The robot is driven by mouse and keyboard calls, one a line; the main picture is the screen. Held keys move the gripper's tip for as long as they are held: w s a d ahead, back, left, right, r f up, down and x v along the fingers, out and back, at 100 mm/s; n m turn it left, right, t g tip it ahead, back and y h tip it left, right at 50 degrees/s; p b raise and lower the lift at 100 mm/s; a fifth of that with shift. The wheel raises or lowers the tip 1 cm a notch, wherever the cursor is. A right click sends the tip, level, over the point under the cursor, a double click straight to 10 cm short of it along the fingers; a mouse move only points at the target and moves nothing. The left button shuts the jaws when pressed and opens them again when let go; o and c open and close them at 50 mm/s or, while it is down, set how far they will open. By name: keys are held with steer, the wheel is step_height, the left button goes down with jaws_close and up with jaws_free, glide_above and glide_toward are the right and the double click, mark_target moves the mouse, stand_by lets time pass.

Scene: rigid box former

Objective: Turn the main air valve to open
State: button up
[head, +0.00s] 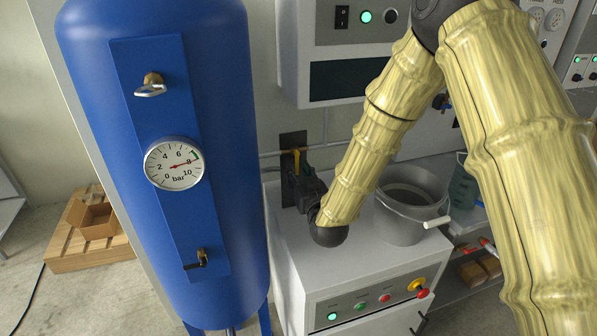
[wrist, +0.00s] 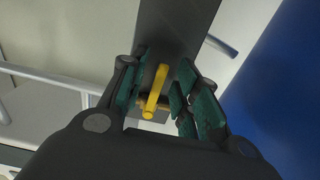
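The main air valve has a yellow lever (head: 296,160) on a brass body, mounted at a dark plate (head: 293,141) on the wall pipe behind the white cabinet. In the wrist view the yellow lever (wrist: 156,90) stands between the green-padded fingers of my gripper (wrist: 160,97). The fingers are apart, with a gap visible on both sides of the lever. In the head view my gripper (head: 303,183) is just below and in front of the lever, and part of the valve is hidden behind it.
A blue air tank (head: 222,130) with a bar gauge (head: 174,164) stands left of the valve. A grey bucket (head: 402,212) and my arm are over the white cabinet (head: 345,264). A control box (head: 345,50) hangs above right. A wooden pallet (head: 92,245) lies at left.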

steer(key=shift+w, duration=0.1)
steer(key=shift+c, duration=0.3)
jaws_close()
